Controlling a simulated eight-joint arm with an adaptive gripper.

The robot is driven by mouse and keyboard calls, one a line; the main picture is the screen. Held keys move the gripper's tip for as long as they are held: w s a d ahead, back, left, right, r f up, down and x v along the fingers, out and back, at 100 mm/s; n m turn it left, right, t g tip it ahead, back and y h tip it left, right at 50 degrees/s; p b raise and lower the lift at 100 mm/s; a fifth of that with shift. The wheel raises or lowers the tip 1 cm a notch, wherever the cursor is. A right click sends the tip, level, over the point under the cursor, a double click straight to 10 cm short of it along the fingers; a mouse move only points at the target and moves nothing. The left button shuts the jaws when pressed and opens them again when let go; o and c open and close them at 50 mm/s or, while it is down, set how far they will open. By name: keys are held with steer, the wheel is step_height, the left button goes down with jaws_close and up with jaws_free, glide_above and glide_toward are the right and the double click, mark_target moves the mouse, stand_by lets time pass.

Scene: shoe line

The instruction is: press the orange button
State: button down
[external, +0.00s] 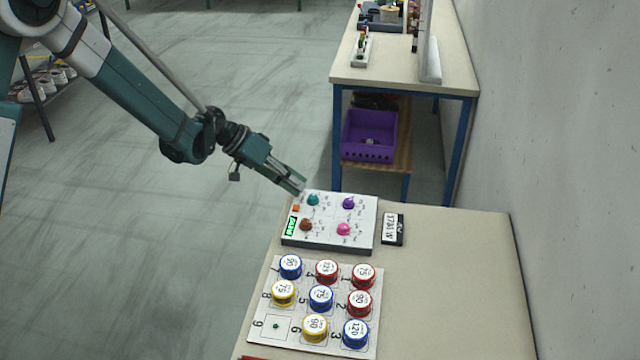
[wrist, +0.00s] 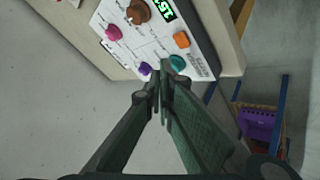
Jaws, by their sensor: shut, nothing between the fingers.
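The orange button (external: 296,208) is a small square at the left edge of a white control panel (external: 325,221), beside a lit green display (external: 291,226). In the wrist view the orange button (wrist: 181,40) is plainly visible beyond the fingertips, near the teal knob (wrist: 177,63). My gripper (external: 301,191) is shut and empty, with its tips at the panel's far left corner, close to the button. In the wrist view my gripper's tips (wrist: 165,72) appear below and left of the button, near the purple knob (wrist: 145,68). Whether they touch the panel is unclear.
The panel also carries brown (external: 305,224) and pink (external: 344,229) knobs. A small labelled box (external: 393,229) stands right of it. A board (external: 258,327) with several numbered coloured discs lies in front. The table's right side (external: 460,280) is clear.

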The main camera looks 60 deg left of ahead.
step_height(320, 180, up, 3)
steer(key=shift+f+p, duration=0.1)
steer(key=shift+p, duration=0.25)
stand_by(2.8)
